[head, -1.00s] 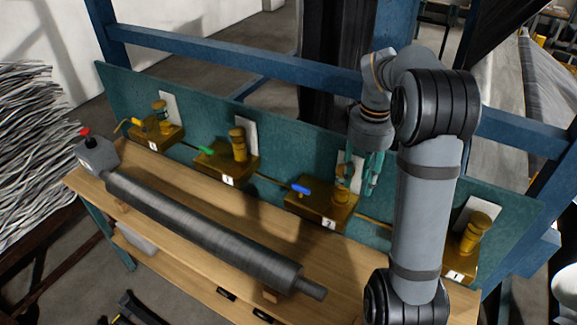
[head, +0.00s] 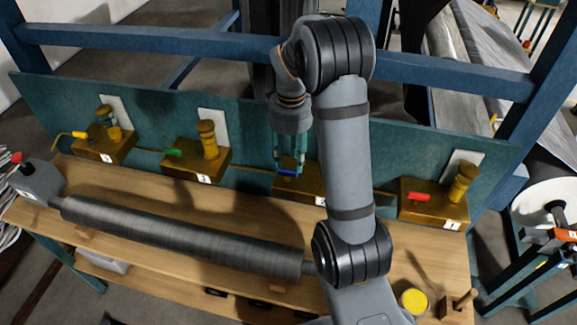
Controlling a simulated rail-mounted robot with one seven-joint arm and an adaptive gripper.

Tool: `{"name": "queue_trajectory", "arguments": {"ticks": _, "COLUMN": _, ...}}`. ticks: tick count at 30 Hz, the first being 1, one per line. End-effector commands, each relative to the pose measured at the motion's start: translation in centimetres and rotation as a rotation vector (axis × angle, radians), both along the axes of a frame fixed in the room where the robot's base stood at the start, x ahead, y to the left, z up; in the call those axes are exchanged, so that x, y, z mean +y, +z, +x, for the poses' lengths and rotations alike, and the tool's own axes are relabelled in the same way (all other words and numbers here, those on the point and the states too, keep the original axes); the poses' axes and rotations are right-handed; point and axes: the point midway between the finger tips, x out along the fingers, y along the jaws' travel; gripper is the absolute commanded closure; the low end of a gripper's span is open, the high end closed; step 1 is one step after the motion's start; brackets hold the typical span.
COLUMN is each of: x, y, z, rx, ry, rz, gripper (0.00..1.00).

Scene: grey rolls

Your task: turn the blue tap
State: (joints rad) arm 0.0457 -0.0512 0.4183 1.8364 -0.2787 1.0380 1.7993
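The blue tap (head: 287,173) is a small blue lever on a brass-coloured block (head: 305,189) in front of a teal back panel. My gripper (head: 288,166) points down over this lever, with its two teal fingers apart. The lever shows between and just below the fingertips; whether they touch it cannot be told. My arm hides the right part of the block and its post.
Similar blocks carry a yellow tap (head: 80,134), a green tap (head: 172,152) and a red tap (head: 419,197). A long grey roll (head: 180,233) lies along the wooden bench in front. A yellow-topped round thing (head: 413,300) stands at front right.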

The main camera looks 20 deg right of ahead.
Motion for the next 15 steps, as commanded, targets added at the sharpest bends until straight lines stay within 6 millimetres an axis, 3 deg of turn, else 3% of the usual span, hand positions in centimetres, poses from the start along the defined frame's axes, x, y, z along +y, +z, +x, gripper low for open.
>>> {"name": "queue_trajectory", "arguments": {"ticks": 7, "x": 0.1, "y": -3.5, "z": -0.1, "rx": 0.003, "ry": 0.001, "rz": 0.001, "gripper": 0.64}}
{"name": "queue_trajectory", "arguments": {"ticks": 15, "x": 0.1, "y": -4.4, "z": 0.0, "rx": -0.001, "ry": 0.001, "rz": 0.000, "gripper": 0.64}}
